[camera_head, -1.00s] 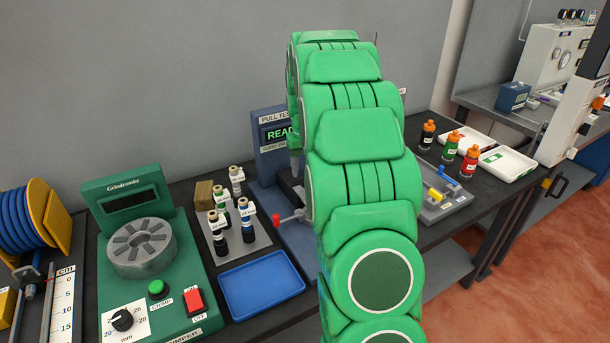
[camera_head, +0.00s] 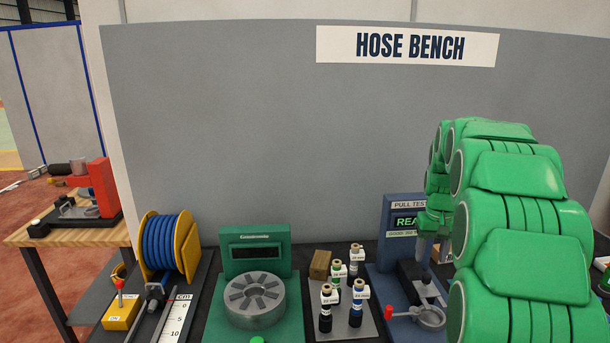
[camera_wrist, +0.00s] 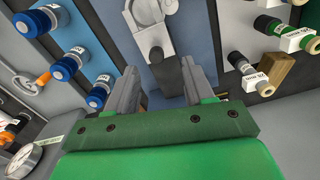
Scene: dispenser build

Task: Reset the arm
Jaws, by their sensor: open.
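My green arm rises on the right of the head view and bends over the bench. My gripper (camera_head: 431,243) points down just in front of the blue-grey pull tester (camera_head: 398,207), above its clamp. In the wrist view my gripper (camera_wrist: 165,85) has its two grey fingers apart with nothing between them. The pull tester's dark block (camera_wrist: 157,55) and pale clamp plate show beyond the fingers. The arm hides the bench to the right of the tester.
A blue hose reel (camera_head: 165,243) and a green crimper (camera_head: 255,262) stand to the left. Several labelled fittings (camera_head: 327,297) stand on a grey plate beside a wooden block (camera_head: 320,264). A HOSE BENCH sign (camera_head: 407,46) hangs on the grey wall. A pressure gauge (camera_wrist: 24,160) shows in the wrist view.

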